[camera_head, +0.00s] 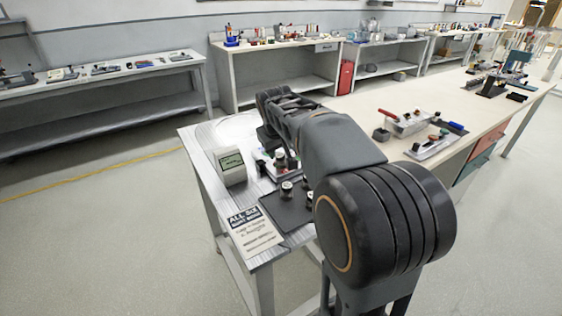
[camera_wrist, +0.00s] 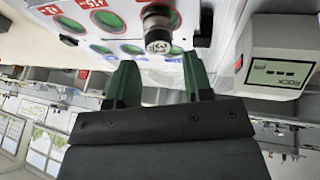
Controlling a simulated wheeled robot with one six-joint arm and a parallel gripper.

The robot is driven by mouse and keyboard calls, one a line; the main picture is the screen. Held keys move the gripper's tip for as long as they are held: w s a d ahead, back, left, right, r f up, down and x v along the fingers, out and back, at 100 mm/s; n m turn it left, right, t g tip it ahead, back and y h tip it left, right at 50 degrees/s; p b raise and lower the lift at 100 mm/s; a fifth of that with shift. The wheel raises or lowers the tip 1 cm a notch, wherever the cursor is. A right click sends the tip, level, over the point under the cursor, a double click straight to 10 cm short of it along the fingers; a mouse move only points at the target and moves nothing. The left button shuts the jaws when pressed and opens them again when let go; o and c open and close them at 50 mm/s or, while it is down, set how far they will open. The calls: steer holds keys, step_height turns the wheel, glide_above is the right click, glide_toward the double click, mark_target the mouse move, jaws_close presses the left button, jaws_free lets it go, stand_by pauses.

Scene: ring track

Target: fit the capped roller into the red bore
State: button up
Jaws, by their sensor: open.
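In the wrist view, which is turned over, my gripper (camera_wrist: 160,70) has two green fingers spread apart with nothing between them. A dark roller with a pale metallic end cap (camera_wrist: 158,30) stands at the white bore plate (camera_wrist: 82,36), just beyond the fingertips and apart from them. I cannot tell which bore, if any, the roller sits in. In the head view, the plate (camera_head: 264,166) is partly hidden by my arm, and capped rollers (camera_head: 287,190) stand on a dark mat (camera_head: 283,212).
A pale box with a display (camera_head: 230,166) stands left of the plate; it also shows in the wrist view (camera_wrist: 277,58). A printed sign (camera_head: 250,232) lies at the near table edge. A long bench with tools (camera_head: 410,125) is to the right.

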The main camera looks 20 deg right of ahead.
mark_target(280, 154)
steer(key=b+x, duration=0.1)
steer(key=x, duration=0.4)
steer(key=shift+c, duration=0.4)
steer(key=shift+r, duration=0.15)
steer(key=c, duration=0.7)
